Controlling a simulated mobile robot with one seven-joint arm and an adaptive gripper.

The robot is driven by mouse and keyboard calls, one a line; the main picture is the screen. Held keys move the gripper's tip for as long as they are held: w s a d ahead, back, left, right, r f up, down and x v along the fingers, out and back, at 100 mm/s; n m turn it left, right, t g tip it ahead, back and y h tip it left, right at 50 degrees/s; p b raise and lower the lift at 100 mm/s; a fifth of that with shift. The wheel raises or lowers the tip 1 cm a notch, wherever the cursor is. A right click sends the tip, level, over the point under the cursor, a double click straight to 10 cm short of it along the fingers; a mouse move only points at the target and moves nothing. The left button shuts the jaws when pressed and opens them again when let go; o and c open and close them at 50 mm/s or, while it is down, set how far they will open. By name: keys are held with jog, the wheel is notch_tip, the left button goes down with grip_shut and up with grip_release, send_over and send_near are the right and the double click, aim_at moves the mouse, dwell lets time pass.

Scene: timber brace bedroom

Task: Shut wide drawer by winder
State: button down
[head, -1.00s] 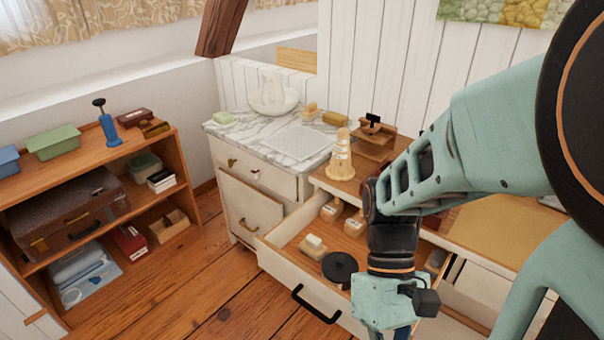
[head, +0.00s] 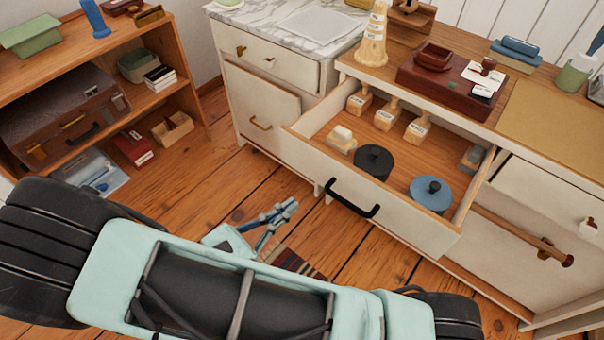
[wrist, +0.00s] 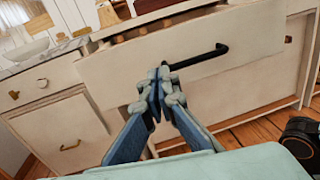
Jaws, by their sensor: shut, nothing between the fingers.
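The wide white drawer (head: 408,224) stands pulled open from the desk, with a black bar handle (head: 352,198) on its front. Inside are several wooden stamps, a black round tin (head: 374,162) and a blue round tin (head: 431,194). My gripper (head: 286,210) is low in front of the drawer, left of the handle in the head view. In the wrist view the gripper (wrist: 161,86) is shut and empty, its blue fingers together before the drawer front (wrist: 245,38), near the left end of the handle (wrist: 200,58). Contact cannot be told. I cannot tell which thing is the winder.
A marble-topped cabinet (head: 262,100) stands left of the drawer. A shelf unit (head: 165,88) with a suitcase is at the far left. The desk top holds a beige cone (head: 372,42) and a dark red box (head: 440,90).

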jog(key=a+f+n+t+y, duration=0.2)
jog(key=a, duration=0.1)
jog(key=b, duration=0.3)
send_near(318, 168)
jog(key=x, duration=0.6)
jog(key=shift+w+d+r, duration=0.1)
jog(key=shift+w+d, duration=0.15)
jog(key=shift+w, duration=0.05)
jog(key=shift+p, duration=0.3)
jog(key=shift+w, duration=0.1)
